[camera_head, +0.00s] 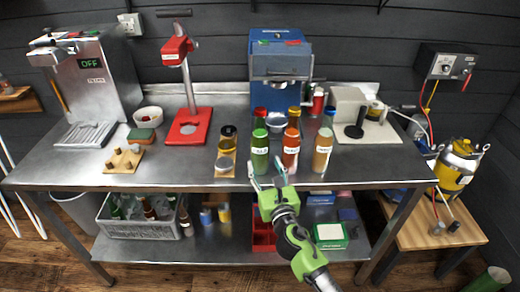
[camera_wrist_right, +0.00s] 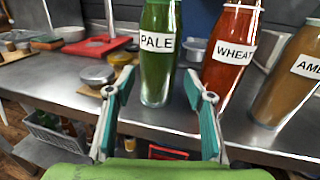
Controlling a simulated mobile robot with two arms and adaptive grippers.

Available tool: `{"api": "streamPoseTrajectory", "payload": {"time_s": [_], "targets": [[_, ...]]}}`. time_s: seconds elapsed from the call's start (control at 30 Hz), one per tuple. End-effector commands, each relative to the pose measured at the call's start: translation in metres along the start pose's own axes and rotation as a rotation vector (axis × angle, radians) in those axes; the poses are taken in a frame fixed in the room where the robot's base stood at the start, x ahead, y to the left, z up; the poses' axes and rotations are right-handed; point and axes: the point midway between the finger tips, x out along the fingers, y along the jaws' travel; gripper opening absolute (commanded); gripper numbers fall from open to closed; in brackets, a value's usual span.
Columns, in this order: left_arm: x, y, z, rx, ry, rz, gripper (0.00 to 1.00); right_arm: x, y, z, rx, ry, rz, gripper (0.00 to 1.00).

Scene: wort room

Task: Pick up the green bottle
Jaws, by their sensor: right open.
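The green bottle (camera_head: 260,152) stands upright on the steel table, left of a red bottle and an amber one. In the right wrist view the green bottle (camera_wrist_right: 158,55) carries a label reading PALE; its top is cut off by the frame. My right gripper (camera_head: 267,180) is at the table's front edge, just in front of the green bottle. In the right wrist view its two fingers (camera_wrist_right: 165,82) are spread and empty, with the bottle beyond and between them, seemingly apart from it. My left gripper is not in view.
The red WHEAT bottle (camera_wrist_right: 232,50) stands close right of the green one, and the amber bottle (camera_wrist_right: 290,80) further right. A yellow-brown jar (camera_head: 227,140) is to the left. The steel table (camera_head: 190,178) has bare room at front left. A lower shelf holds a grey crate (camera_head: 142,229).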

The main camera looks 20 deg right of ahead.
Motion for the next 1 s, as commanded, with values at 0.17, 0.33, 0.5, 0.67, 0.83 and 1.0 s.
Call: {"api": "streamPoseTrajectory", "payload": {"time_s": [0.17,0.33,0.5,0.67,0.83,1.0], "targets": [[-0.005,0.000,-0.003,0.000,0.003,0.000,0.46,0.024,0.003,0.005,0.002,-0.002,-0.001,0.49],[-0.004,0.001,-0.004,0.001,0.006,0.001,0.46,0.046,0.003,0.004,0.002,-0.001,-0.001,0.49],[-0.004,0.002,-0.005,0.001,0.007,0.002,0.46,0.051,0.003,0.003,0.002,-0.001,0.000,0.49],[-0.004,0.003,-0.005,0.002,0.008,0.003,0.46,0.051,0.003,0.003,0.001,-0.001,0.000,0.44],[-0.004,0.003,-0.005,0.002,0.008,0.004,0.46,0.051,0.003,0.003,0.001,0.000,0.000,0.00],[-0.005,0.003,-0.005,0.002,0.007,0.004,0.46,0.051,0.003,0.006,0.001,-0.005,0.001,0.00]]}}
